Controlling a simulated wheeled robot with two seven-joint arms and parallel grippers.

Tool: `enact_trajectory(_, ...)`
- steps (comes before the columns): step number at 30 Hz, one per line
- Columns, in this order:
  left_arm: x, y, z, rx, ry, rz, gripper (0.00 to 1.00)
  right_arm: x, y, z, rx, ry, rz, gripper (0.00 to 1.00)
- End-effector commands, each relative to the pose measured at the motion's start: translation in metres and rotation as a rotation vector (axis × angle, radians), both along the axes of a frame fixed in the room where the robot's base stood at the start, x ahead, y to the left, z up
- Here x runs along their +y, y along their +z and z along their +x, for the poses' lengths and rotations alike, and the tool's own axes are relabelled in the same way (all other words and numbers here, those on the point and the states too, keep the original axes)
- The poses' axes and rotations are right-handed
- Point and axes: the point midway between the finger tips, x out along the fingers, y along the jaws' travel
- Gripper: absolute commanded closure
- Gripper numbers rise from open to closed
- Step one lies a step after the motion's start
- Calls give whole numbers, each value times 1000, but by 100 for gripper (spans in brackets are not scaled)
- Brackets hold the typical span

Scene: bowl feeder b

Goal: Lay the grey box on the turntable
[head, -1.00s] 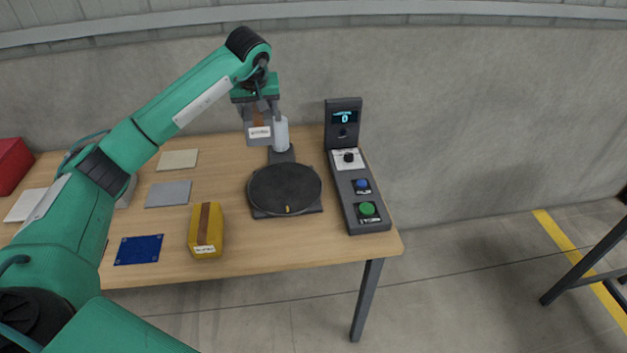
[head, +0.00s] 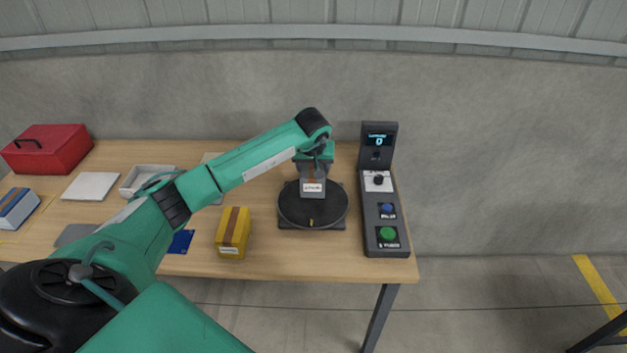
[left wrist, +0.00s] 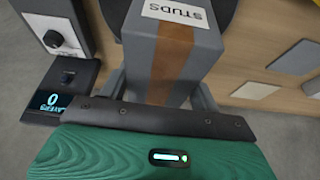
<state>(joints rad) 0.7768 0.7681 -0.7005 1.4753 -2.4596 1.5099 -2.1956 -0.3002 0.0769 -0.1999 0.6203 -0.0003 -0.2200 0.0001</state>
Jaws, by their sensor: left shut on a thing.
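The grey box (head: 312,188), with a brown tape strip and a white label, is in my left gripper (head: 313,178), above or on the black round turntable (head: 325,216). In the left wrist view the grey box (left wrist: 174,55) fills the space between the fingers, its label reading STUDS. The turntable's dark disc shows behind the box there. I cannot tell whether the box's underside touches the disc. My right gripper is not in any view.
A control panel (head: 385,220) with a display, knob, blue button and green button stands right of the turntable. A yellow box (head: 233,232) lies to its left.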

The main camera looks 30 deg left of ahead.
Motion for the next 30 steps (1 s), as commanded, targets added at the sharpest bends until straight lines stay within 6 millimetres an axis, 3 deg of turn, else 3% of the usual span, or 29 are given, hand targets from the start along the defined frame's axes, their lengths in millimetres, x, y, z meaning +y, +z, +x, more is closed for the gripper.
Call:
enact_trajectory(3,0,-16,0,-1,1,-1,78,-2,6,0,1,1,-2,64)
enact_trajectory(11,0,-34,0,-2,1,-1,78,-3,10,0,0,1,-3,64)
enact_trajectory(18,0,-66,0,-2,-1,-1,78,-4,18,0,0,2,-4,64)
enact_trajectory(29,0,-72,1,-4,-1,2,78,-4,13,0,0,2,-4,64)
enact_trajectory(30,0,-73,0,-2,-1,1,35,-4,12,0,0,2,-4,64)
